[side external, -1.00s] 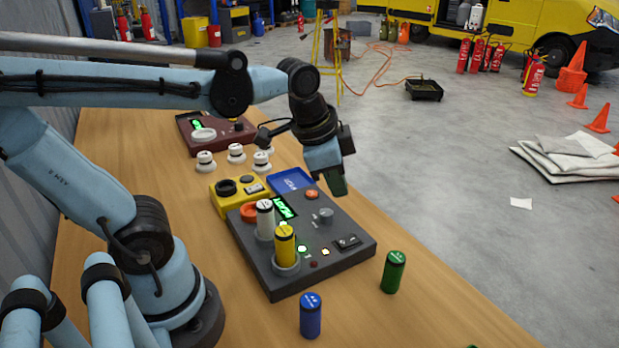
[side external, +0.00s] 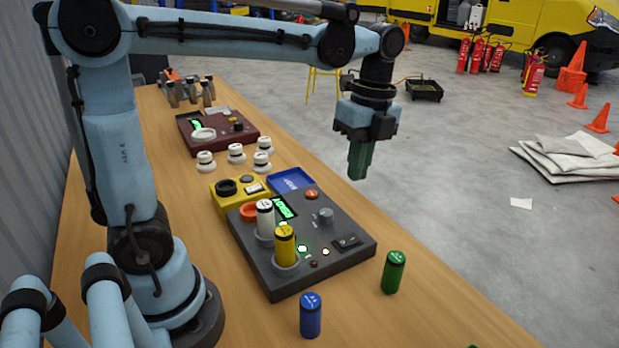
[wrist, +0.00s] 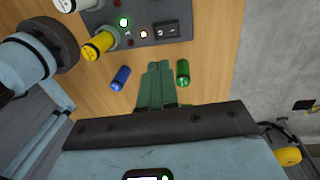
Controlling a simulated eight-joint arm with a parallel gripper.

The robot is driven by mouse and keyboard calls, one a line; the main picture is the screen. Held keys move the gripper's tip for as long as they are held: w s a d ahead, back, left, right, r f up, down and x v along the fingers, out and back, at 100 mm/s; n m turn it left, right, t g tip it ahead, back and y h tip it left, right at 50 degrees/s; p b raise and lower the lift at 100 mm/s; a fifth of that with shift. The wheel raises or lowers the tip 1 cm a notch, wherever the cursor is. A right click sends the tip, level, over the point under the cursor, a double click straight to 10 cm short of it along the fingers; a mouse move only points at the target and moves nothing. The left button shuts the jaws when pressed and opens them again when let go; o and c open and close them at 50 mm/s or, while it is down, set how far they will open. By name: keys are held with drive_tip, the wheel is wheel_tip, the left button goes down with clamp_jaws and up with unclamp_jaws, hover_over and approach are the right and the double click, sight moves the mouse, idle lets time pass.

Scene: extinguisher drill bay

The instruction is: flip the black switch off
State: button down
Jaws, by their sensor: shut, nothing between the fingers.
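The black switch (side external: 346,243) is a small rocker on the right front corner of the dark grey panel box (side external: 318,275). It also shows in the wrist view (wrist: 166,31); which way it is tipped I cannot tell. My gripper (side external: 359,172) is in the air above and behind the box's right side, fingers down, apart from the switch. Its green fingers are shut together and empty; they also show in the wrist view (wrist: 158,75).
White (side external: 265,219) and yellow (side external: 285,245) cylinders stand in the box's sockets. Blue (side external: 311,315) and green (side external: 393,272) cylinders stand on the wooden table (side external: 440,310) in front. A yellow box (side external: 228,200), a blue tray (side external: 291,181) and several white knobs (side external: 237,153) lie behind.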

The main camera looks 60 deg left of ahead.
sight(344, 242)
drive_tip(key=shift+f, duration=0.1)
drive_tip(key=f, duration=0.4)
drive_tip(key=s+f, duration=0.1)
drive_tip(key=f, duration=0.8)
drive_tip(key=shift+s+f, duration=0.3)
drive_tip(key=shift+s, duration=0.05)
drive_tip(key=shift+f, duration=0.1)
drive_tip(key=shift+s+f, duration=0.1)
drive_tip(key=shift+f, duration=0.05)
drive_tip(key=shift+w, duration=0.2)
drive_tip(key=shift+w+r, duration=0.2)
drive_tip(key=shift+w, duration=0.4)
